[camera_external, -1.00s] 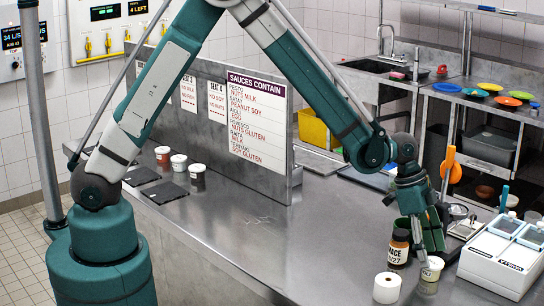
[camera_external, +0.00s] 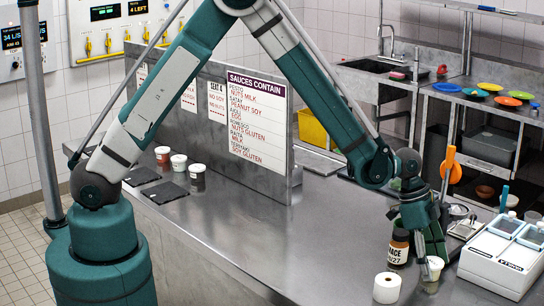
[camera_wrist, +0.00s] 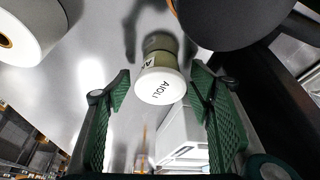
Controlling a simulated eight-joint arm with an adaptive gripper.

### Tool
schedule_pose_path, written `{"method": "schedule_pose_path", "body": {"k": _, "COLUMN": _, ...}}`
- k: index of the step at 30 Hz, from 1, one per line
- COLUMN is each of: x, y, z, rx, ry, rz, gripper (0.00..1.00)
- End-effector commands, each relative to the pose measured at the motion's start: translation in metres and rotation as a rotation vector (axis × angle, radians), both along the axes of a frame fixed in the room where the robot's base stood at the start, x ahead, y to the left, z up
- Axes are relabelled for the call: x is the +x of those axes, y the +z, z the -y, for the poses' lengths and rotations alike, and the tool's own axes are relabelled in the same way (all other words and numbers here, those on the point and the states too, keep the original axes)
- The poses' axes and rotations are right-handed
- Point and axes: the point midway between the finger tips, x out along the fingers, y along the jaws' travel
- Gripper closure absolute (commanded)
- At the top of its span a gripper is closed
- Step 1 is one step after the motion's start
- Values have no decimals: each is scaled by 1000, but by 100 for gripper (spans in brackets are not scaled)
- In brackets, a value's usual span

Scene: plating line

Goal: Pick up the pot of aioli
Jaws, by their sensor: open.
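My gripper is open. In the external view my gripper (camera_external: 427,262) points down at the right end of the counter, with its fingers at the pot (camera_external: 433,268), which they partly cover.
A brown jar (camera_external: 398,248) and a white paper roll (camera_external: 387,287) stand close left of the pot. Several small pots (camera_external: 179,163) stand far left by the allergen board (camera_external: 257,120). The counter's middle is clear.

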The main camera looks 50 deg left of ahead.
Motion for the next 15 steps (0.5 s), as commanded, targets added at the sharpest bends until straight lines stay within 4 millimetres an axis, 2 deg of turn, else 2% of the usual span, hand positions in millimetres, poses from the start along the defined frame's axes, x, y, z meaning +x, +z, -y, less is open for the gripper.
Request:
{"method": "schedule_pose_path", "body": {"k": 4, "x": 0, "y": 0, "z": 0, "rx": 0, "ry": 0, "rz": 0, "gripper": 49}}
{"method": "schedule_pose_path", "body": {"k": 9, "x": 0, "y": 0, "z": 0, "rx": 0, "ry": 0, "rz": 0, "gripper": 72}}
{"method": "schedule_pose_path", "body": {"k": 15, "x": 0, "y": 0, "z": 0, "rx": 0, "ry": 0, "rz": 0, "gripper": 73}}
